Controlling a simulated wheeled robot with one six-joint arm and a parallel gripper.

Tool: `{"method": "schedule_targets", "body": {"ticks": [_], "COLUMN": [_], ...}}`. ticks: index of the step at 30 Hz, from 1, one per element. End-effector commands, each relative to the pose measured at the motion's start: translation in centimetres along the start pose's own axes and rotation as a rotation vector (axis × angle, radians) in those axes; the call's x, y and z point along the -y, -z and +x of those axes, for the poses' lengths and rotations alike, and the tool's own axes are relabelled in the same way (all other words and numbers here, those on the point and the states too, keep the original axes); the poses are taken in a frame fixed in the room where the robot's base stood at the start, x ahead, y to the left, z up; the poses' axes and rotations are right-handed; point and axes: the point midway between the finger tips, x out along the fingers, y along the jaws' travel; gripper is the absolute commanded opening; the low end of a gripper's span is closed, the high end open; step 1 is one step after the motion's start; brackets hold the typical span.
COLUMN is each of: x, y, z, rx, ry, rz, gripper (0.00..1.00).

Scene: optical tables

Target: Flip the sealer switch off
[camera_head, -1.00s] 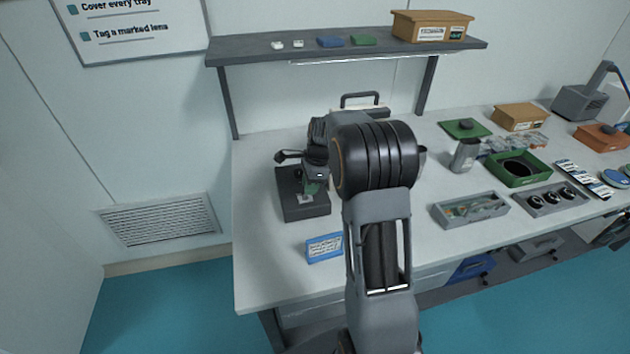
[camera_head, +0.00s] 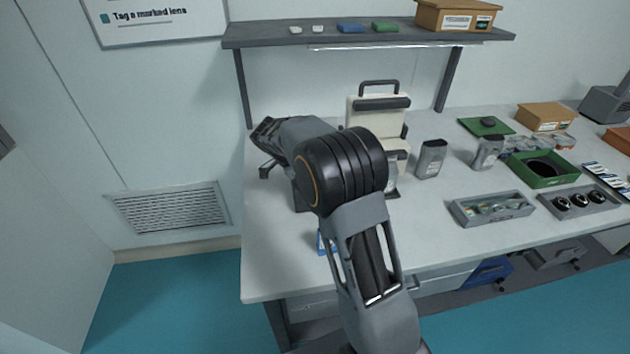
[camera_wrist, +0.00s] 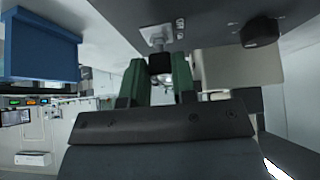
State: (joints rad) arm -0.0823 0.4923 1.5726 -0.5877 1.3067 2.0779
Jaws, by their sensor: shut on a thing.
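The switch's dark lever (camera_wrist: 160,63) stands out from a small light plate (camera_wrist: 160,36) on a dark grey panel (camera_wrist: 110,12) in the wrist view. Small pale lettering beside the plate is too small to read surely. My gripper (camera_wrist: 160,78) has green fingers, shut on the lever from both sides. A cream device with a top handle (camera_head: 366,115) stands behind my arm.
A round dark knob (camera_wrist: 260,32) sits on the panel beside the switch. A blue card (camera_head: 322,242) stands in front, mostly behind my arm. A grey canister (camera_head: 431,160) and a parts tray (camera_head: 490,208) are to the right. A shelf (camera_head: 280,38) hangs above.

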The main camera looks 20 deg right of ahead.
Motion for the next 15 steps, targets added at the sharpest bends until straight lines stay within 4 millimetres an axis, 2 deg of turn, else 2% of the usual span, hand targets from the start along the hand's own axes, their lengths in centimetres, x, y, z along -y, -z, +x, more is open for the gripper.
{"method": "schedule_targets", "body": {"ticks": [1, 15], "x": [-0.22, -0.30], "y": [-0.55, -0.69], "z": [0.55, 0.36], "rx": [-0.017, -0.081], "ry": [-0.011, -0.014], "rz": [-0.005, -0.006], "gripper": [0.02, 0.02]}}
